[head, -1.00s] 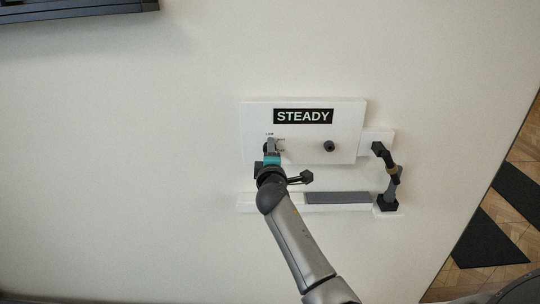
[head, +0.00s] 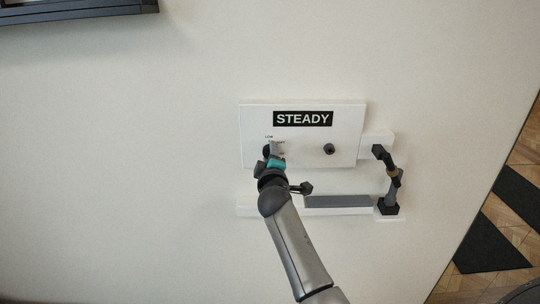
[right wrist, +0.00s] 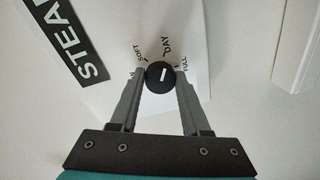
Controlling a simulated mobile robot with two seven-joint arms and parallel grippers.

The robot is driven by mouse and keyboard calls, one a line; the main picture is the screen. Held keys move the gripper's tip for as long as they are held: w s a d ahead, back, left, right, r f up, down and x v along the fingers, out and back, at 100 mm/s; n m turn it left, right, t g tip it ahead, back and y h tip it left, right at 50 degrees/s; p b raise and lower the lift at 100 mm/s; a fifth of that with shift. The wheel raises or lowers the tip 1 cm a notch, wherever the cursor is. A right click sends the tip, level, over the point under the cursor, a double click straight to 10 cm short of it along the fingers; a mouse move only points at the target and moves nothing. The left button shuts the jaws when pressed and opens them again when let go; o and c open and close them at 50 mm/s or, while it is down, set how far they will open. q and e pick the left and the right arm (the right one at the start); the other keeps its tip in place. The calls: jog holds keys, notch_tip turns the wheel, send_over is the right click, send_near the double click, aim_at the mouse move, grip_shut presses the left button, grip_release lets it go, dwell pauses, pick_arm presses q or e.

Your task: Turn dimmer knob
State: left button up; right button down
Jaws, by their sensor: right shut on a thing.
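The dimmer knob (right wrist: 158,80) is a round black knob with a short white line, on the white panel (head: 345,115) marked STEADY. In the right wrist view the line points roughly towards the label DAY (right wrist: 167,47). The labels SOFT (right wrist: 141,57) and FULL (right wrist: 184,63) sit to either side, and another label is mostly hidden by a finger. My right gripper (right wrist: 160,78) is shut on the knob, one finger on each side. In the head view the right gripper (head: 272,152) covers most of the knob at the panel's left. My left gripper is not in view.
A second dark knob (head: 329,148) sits on the panel's right. A jointed dark and grey fixture (head: 390,180) is right of the panel. A white ledge with a grey strip (head: 338,201) runs below.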

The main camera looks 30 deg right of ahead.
jog(key=shift+c, duration=1.8)
grip_release()
jog(key=v, duration=1.5)
jog(key=shift+a, duration=0.2)
